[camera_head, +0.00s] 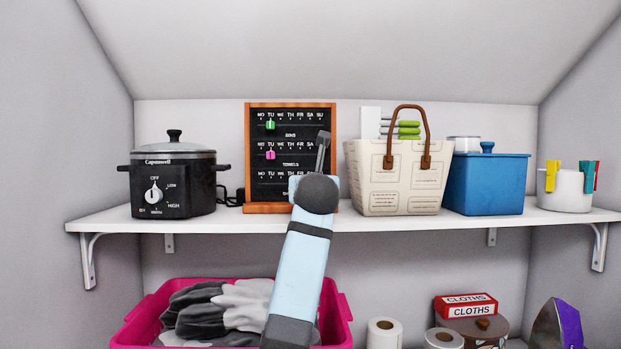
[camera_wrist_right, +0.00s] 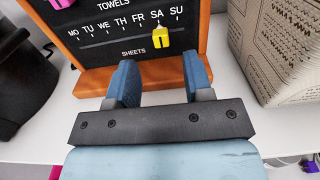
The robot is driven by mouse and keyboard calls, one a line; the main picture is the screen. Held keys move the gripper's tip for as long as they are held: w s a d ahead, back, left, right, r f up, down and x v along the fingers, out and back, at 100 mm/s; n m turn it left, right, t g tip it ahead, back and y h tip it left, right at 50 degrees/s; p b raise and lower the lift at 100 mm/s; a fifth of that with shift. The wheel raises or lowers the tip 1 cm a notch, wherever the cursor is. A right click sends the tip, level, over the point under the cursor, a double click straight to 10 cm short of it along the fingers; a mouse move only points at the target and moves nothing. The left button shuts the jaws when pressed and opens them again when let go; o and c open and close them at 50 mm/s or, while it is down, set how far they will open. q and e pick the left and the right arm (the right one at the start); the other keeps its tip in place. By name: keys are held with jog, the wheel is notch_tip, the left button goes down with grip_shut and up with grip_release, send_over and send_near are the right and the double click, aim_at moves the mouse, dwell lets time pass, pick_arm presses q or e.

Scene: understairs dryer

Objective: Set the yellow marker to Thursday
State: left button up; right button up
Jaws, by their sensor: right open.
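The day board (camera_head: 290,207) is a black panel in an orange wooden frame, standing on the shelf. The yellow marker (camera_wrist_right: 160,38) hangs under SA on the lowest row, marked SHEETS, in the right wrist view; TH lies to its left. My arm hides it in the head view. My right gripper (camera_wrist_right: 161,75) is open and empty just in front of the board's lower edge, its fingers below the marker and either side of it, apart from it. In the head view the right gripper (camera_head: 322,152) overlaps the board's right side. My left gripper is out of view.
A green marker (camera_head: 270,125) and a pink marker (camera_head: 270,155) sit on the upper rows under TU. A black slow cooker (camera_head: 172,185) stands left of the board, a cream basket (camera_head: 395,185) right. A pink tub (camera_head: 140,322) is below. The shelf (camera_head: 255,225) has little free room beside the board.

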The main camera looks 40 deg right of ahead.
jog(key=p+x, duration=0.1)
jog(key=x, duration=0.5)
jog(key=shift+d, duration=0.1)
jog(key=shift+c, duration=0.5)
